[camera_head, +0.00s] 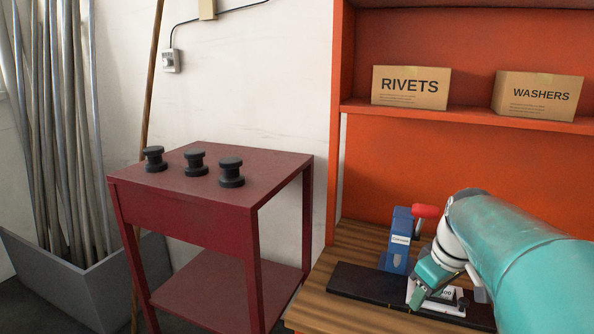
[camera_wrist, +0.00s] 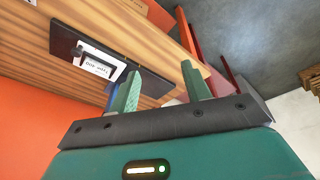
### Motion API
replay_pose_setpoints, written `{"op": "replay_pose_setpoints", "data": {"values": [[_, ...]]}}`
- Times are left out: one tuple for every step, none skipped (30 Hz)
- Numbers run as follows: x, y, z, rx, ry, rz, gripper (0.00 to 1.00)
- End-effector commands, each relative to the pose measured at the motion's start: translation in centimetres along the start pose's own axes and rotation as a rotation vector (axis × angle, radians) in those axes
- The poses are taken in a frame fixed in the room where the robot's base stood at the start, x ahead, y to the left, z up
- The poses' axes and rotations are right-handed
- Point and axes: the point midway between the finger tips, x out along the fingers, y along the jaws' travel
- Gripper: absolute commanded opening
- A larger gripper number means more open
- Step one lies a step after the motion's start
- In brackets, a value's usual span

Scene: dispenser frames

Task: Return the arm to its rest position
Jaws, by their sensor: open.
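My arm (camera_head: 515,255) reaches in from the right edge of the head view, over the wooden worktop (camera_head: 350,262). My gripper (camera_head: 421,296) points down and left, in front of the blue dispenser (camera_head: 399,240) with the red knob. It overlaps a white labelled block (camera_head: 451,299) on the black base plate (camera_head: 365,288) in this view. In the wrist view my gripper (camera_wrist: 161,88) shows two green fingers spread apart with nothing between them. The black plate (camera_wrist: 68,38) and white label (camera_wrist: 98,66) lie beyond the fingers there. Whether the fingers touch anything is unclear.
A dark red table (camera_head: 230,215) stands left of the worktop with three black spools (camera_head: 195,162) on it. The orange shelf (camera_head: 460,112) above holds boxes marked RIVETS (camera_head: 410,88) and WASHERS (camera_head: 537,96). A grey bin (camera_head: 80,290) of long pipes stands far left.

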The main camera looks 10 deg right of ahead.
Motion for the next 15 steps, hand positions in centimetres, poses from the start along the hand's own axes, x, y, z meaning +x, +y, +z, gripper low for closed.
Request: {"op": "replay_pose_setpoints", "data": {"values": [[-0.5,-2.9,-0.4,0.011,0.011,0.019,0.48],[-0.6,-4.3,-0.4,0.026,0.017,0.029,0.48],[-0.8,-6.3,-0.4,0.048,0.03,0.041,0.48],[-0.9,-7.7,-0.3,0.062,0.039,0.049,0.48],[-1.0,-9.0,-0.2,0.079,0.05,0.057,0.48],[-1.1,-10.7,0.1,0.101,0.066,0.064,0.48],[-1.1,-12.0,0.3,0.117,0.079,0.069,0.48],[-1.1,-13.2,0.6,0.132,0.094,0.072,0.48],[-1.1,-14.8,1.1,0.154,0.114,0.074,0.48],[-1.1,-15.9,1.5,0.17,0.13,0.075,0.48],[-1.0,-16.9,1.8,0.186,0.146,0.074,0.48],[-0.9,-18.2,2.4,0.206,0.165,0.07,0.48],[-0.8,-19.0,2.7,0.22,0.18,0.067,0.48],[-0.7,-19.7,3.1,0.233,0.193,0.064,0.48],[-0.5,-20.5,3.5,0.25,0.207,0.057,0.48]]}}
